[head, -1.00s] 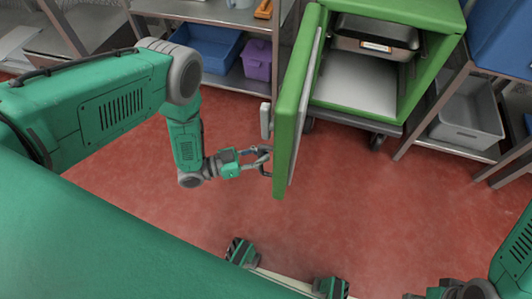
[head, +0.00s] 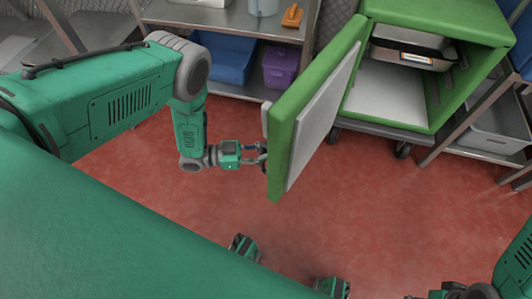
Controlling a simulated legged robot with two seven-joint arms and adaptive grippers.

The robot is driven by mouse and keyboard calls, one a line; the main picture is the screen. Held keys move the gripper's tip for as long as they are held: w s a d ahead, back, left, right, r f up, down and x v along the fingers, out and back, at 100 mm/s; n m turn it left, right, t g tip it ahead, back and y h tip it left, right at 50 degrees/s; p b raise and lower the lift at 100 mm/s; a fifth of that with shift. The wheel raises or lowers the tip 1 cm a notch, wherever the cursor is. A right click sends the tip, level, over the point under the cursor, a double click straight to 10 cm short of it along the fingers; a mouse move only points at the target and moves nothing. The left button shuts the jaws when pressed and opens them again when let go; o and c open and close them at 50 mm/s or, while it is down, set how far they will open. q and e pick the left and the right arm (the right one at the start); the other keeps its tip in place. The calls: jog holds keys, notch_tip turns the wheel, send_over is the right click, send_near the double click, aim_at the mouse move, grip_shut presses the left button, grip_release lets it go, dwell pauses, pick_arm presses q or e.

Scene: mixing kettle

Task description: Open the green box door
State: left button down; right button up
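The green box (head: 445,18) stands at the upper right on a wheeled base. Its green door (head: 282,148) is swung wide open towards me and to the left, with its grey inner panel (head: 322,118) facing right. A metal tray (head: 412,52) sits inside on the upper level. My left gripper (head: 262,154) is at the outer side of the door, by the dark handle near its free edge. The fingertips and most of the handle are hidden by the door edge, so the grip is unclear. My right gripper (head: 445,294) is only partly in view at the bottom right edge.
A metal shelf rack with a blue bin (head: 226,60) and a purple bin (head: 280,68) stands behind the door. A grey bin (head: 498,130) sits on a rack at the right. The red floor (head: 400,215) in front is clear.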

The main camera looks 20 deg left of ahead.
pick_arm(q)
jog(key=c, duration=2.2)
grip_release()
jog(key=shift+s+f, duration=0.2)
jog(key=shift+s, duration=0.3)
jog(key=o, duration=0.6)
jog(key=shift+r, duration=0.1)
jog(key=shift+o, duration=0.3)
jog(key=shift+w+a, duration=0.1)
jog(key=shift+a, duration=0.25)
jog(key=v, duration=1.1)
jog(key=shift+s+a, duration=0.2)
jog(key=shift+s, duration=0.05)
